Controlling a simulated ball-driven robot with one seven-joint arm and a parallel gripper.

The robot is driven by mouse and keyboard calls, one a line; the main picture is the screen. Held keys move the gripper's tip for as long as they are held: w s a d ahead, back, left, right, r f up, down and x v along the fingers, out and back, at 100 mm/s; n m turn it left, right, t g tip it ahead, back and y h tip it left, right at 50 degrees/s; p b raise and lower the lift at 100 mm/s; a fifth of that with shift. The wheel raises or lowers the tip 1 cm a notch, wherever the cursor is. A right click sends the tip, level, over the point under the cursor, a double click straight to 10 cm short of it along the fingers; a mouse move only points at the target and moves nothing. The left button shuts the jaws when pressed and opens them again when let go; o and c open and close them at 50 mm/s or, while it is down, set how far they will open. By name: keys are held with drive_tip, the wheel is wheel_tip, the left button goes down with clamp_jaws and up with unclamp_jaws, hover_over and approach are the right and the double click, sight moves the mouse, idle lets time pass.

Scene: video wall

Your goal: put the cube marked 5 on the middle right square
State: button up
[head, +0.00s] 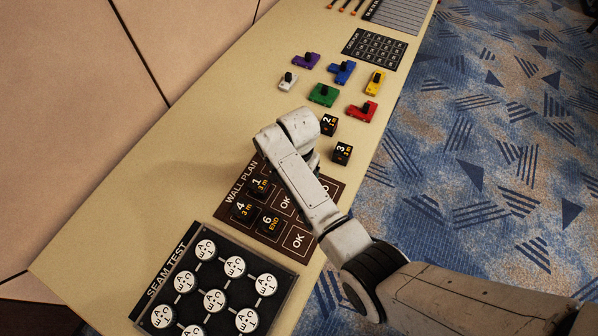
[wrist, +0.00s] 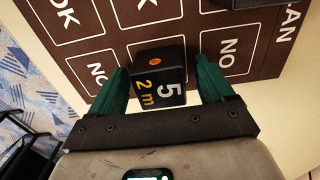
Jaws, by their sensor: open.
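The black cube marked 5 (wrist: 158,90), with "2 m" in yellow and an orange dot, is between the fingers of my gripper (wrist: 158,67) in the wrist view. The green fingers stand open on both sides of it, with a slim gap at the right. The cube is over the brown wall plan board (wrist: 188,27), between two squares marked NO, in the middle of the column farthest from cubes 4 and 6, which is the right column by the title. It looks upright and set down there.
Cubes 1 (head: 262,187), 4 (head: 243,210) and 6 (head: 271,224) stand on the board. Cubes 2 (head: 328,125) and 3 (head: 342,153) stand on the table (head: 190,165) beyond it. Coloured blocks lie farther back. The seam test panel (head: 214,302) is nearest.

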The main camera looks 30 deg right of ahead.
wheel_tip(320, 180, up, 12)
drive_tip(key=shift+r, duration=0.15)
idle(0.6)
drive_tip(key=s+d+f+n, duration=0.1)
drive_tip(key=s+d+n, duration=0.1)
drive_tip(key=s, duration=0.8)
drive_tip(key=s+d+f+n, duration=0.2)
drive_tip(key=s+d+n, duration=0.1)
drive_tip(key=s, duration=0.6)
drive_tip(key=s+d+f+n+t, duration=0.1)
drive_tip(key=s+n, duration=0.4)
drive_tip(key=s, duration=0.5)
drive_tip(key=shift+s+d+f, duration=0.2)
drive_tip(key=shift+s+d, duration=0.1)
drive_tip(key=shift+d, duration=0.6)
